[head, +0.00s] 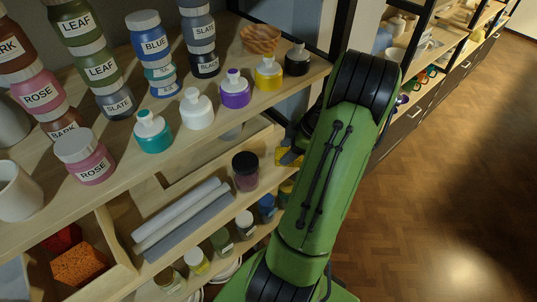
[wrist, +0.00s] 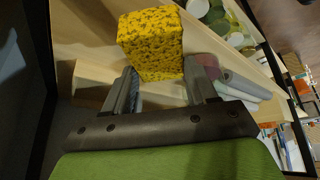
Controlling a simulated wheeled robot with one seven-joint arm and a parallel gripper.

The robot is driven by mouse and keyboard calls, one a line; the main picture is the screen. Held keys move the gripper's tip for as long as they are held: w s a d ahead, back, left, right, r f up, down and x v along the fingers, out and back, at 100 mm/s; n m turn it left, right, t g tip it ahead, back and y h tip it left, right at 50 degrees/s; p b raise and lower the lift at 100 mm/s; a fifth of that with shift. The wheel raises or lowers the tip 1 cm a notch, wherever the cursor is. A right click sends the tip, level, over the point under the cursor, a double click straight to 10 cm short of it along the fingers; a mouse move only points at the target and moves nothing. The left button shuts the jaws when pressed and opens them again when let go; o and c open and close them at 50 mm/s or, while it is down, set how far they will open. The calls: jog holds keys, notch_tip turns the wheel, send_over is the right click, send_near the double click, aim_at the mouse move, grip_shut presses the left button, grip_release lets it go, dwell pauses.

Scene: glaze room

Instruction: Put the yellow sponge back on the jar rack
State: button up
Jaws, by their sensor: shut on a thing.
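The yellow sponge (wrist: 152,42), a speckled block, is held between the two fingers of my gripper (wrist: 160,88) in the wrist view. In the head view only a small part of the sponge (head: 291,156) shows beside my green arm, which hides most of my gripper. The sponge is near the right end of the wooden jar rack (head: 205,128), in front of its shelves. Whether the sponge touches a shelf, I cannot tell.
The top shelf holds stacked labelled jars (head: 100,68) and a row of squeeze bottles (head: 197,108). Below are a dark-lidded jar (head: 245,170), grey rolls (head: 185,222) and small jars (head: 222,241). An orange block (head: 80,266) sits in a compartment. Floor (head: 440,190) is clear at right.

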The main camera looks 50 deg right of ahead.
jog(key=w, duration=0.1)
jog(key=w+a, duration=0.1)
jog(key=w, duration=0.1)
jog(key=w+a, duration=0.1)
jog(key=shift+w, duration=0.2)
jog(key=shift+w+a+f, duration=0.1)
jog(key=shift+w+a, duration=0.05)
jog(key=shift+f, duration=1.75)
jog(key=o, duration=1.4)
jog(key=shift+r, duration=0.25)
jog(key=p+v, duration=0.1)
jog(key=v, duration=1.1)
jog(key=shift+f, duration=0.1)
